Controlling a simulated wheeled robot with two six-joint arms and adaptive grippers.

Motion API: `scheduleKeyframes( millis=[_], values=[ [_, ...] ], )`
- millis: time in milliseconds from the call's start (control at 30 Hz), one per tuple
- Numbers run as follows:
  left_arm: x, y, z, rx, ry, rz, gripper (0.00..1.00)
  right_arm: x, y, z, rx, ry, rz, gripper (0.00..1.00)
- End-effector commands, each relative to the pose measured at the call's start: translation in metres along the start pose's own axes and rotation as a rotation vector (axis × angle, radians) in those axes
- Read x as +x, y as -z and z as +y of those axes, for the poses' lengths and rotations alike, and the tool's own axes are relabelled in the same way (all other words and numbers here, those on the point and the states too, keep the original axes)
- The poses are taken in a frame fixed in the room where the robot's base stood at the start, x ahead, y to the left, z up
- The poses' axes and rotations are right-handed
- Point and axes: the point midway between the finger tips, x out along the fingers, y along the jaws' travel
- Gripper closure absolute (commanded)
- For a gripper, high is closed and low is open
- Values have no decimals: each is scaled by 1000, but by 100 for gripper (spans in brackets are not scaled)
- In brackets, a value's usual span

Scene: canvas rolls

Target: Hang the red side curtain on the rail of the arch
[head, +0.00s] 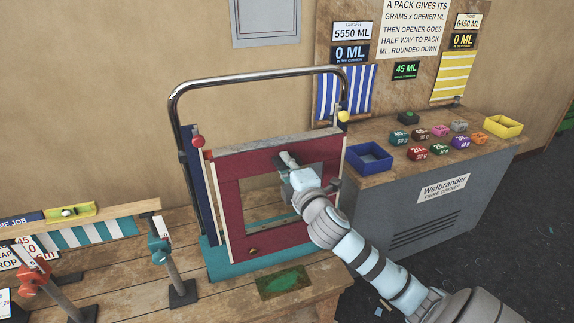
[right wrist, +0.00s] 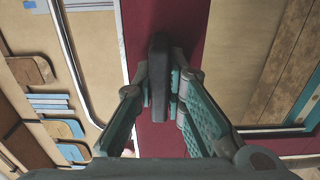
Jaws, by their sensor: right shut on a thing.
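The arch (head: 255,75) is a bent chrome tube standing on a teal base (head: 217,262) on the wooden bench. A dark red panel (head: 228,215) with a square opening stands upright in front of it. A separate red side curtain cannot be told apart from this panel. My right gripper (head: 288,163) is at the panel's upper middle, in front of the opening's top edge. In the right wrist view, its fingers are shut on a dark grey bar (right wrist: 158,80), with the red panel (right wrist: 190,30) behind. Whether bar and panel touch cannot be told. My left gripper is not in view.
A dark blue strip (head: 203,195) hangs at the arch's left, near a red knob (head: 197,141). A yellow knob (head: 343,116) is at the right. A blue bin (head: 369,158) and several small packs stand on the grey cabinet (head: 430,225). Clamp stands crowd the bench's left.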

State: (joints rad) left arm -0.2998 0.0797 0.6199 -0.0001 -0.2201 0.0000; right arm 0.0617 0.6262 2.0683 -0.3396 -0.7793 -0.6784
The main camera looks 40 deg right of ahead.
Motion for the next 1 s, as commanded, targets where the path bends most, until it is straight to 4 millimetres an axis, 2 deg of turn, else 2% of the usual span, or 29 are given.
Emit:
scheduleKeyframes(
  millis=[267, 367, 600, 1000],
  values=[
    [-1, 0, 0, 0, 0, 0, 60, -2, 3, 0, 1, -12, 3, 100],
    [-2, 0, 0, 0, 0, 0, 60, 4, 3, 0, 1, -15, 2, 100],
    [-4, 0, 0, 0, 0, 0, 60, 22, 3, 1, 2, -16, 3, 100],
    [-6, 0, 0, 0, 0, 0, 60, 71, 3, 0, 1, -15, 4, 100]
  ],
)
